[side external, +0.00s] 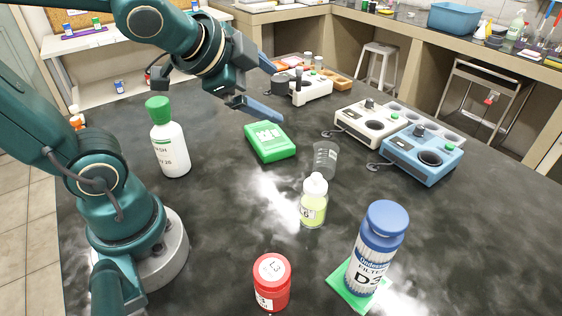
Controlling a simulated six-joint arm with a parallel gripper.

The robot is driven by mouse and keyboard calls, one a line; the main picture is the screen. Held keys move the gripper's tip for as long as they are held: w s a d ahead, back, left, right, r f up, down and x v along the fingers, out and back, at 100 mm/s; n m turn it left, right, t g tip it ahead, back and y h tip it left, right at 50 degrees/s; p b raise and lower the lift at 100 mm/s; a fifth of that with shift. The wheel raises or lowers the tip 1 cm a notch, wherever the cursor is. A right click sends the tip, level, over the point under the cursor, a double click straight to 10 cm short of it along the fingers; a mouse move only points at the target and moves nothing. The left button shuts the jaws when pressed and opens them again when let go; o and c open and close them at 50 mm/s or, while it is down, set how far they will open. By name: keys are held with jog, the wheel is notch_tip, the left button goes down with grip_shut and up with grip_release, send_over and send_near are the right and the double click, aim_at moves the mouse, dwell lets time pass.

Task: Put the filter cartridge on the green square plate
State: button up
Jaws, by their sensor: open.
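The filter cartridge (376,246) is a blue and white cylinder with a blue cap and a label reading FILTER and D3. It stands upright at the lower right on the green square plate (341,287), covering much of it. Green edges of the plate show at its left and front. My gripper (268,92) is open and empty at the upper middle, above the table and well apart from the cartridge. Nothing is between its fingers.
A green-capped white bottle (169,145) is left. White (371,122) and blue (422,155) devices stand right.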

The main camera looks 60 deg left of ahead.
jog(key=s+d+f+n+g+h, duration=0.2)
jog(key=s+d+f+n+g, duration=0.2)
jog(key=s+n, duration=0.3)
jog(key=s, duration=0.3)
jog(key=shift+d+n, duration=0.15)
jog(key=shift+n, duration=0.25)
